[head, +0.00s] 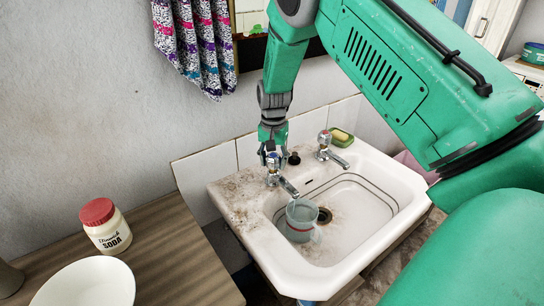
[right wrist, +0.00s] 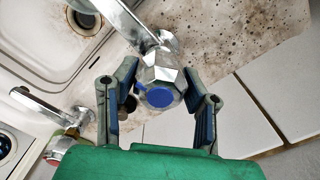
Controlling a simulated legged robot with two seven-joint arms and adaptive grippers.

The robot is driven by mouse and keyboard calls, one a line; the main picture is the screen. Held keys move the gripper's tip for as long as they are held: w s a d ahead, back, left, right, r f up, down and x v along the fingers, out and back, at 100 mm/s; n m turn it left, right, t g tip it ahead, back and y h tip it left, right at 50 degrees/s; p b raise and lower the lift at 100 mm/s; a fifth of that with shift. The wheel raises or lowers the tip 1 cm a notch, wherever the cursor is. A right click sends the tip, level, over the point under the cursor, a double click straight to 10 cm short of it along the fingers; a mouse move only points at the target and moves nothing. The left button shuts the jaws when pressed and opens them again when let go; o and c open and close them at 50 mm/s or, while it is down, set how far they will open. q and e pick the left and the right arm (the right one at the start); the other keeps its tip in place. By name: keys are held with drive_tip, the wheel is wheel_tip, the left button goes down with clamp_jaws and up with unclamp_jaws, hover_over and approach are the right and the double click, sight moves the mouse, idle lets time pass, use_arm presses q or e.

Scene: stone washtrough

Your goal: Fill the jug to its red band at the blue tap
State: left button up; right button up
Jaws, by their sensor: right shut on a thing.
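The clear, bluish jug (head: 301,222) stands upright in the basin of the sink (head: 345,262), under the spout of the blue tap (head: 288,187). Its red band and water level are too small to make out. My right gripper (head: 272,150) is above the blue tap, with its fingers shut on the handle. In the right wrist view, the blue-capped handle (right wrist: 160,97) sits between the two fingers of my right gripper (right wrist: 160,110). The jug is not clearly seen there. My left gripper is not in view.
A second tap with a red cap (head: 325,137) stands right of the blue one, near a green and yellow sponge (head: 340,137). The drain (head: 324,215) is beside the jug. A wooden counter (head: 180,250) at left holds a soda jar (head: 105,226) and a white bowl (head: 85,285).

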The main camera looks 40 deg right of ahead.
drive_tip(key=shift+w+r, duration=0.3)
drive_tip(key=shift+r, duration=0.1)
drive_tip(key=o, duration=1.2)
drive_tip(key=shift+c, duration=0.2)
drive_tip(key=shift+s+a+r, duration=0.25)
drive_tip(key=shift+s+a, duration=0.1)
wheel_tip(320, 180, up, 12)
drive_tip(key=shift+d, duration=0.2)
